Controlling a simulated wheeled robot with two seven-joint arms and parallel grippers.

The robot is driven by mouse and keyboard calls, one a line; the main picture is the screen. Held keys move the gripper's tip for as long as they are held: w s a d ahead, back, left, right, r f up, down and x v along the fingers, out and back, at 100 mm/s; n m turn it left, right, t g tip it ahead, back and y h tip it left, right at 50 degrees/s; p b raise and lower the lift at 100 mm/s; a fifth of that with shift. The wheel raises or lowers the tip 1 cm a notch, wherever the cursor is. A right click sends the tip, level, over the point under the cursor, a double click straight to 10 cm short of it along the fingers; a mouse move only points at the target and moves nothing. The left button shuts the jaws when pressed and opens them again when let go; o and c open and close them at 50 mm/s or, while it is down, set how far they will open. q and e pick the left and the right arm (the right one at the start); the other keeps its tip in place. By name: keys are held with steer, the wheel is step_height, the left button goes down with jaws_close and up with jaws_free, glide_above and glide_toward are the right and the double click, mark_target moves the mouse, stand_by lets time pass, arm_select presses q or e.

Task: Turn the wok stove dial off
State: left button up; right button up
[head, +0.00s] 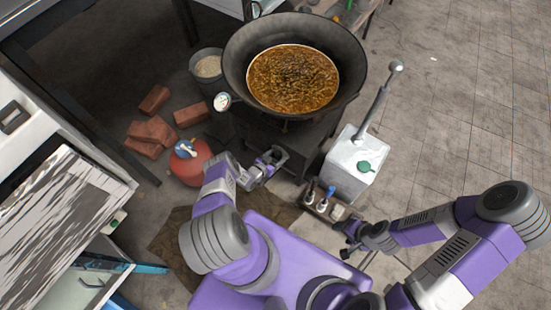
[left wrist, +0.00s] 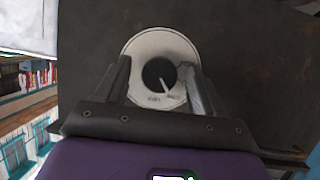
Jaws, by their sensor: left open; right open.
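The wok (head: 312,113) holds brown bubbling contents and sits on the dark stove (head: 318,137). In the left wrist view the dial (left wrist: 158,74) is a dark round knob with a white pointer line on a white round plate (left wrist: 146,42), on a dark panel. The pointer slants down and slightly right. My left gripper (head: 277,158) is open in front of the stove. In the left wrist view its fingers (left wrist: 158,90) frame the knob on both sides; whether they touch it I cannot tell. My right gripper (head: 346,236) is low at the right, away from the dial.
A red gas cylinder (head: 190,168) stands left of my left gripper. A white box (head: 350,165) with a lever stands right of the stove. A small bottle rack (head: 322,207) is near my right gripper.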

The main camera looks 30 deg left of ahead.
arm_select(q)
steer(key=c, duration=1)
steer(key=shift+c, duration=0.2)
steer(key=m+y, duration=0.2)
steer(key=shift+d+m+p, duration=0.15)
steer(key=shift+m+p, duration=0.15)
steer(key=shift+d+m+y, duration=0.1)
steer(key=shift+m+y, duration=0.9)
steer(key=shift+m, duration=0.4)
steer(key=o, duration=1)
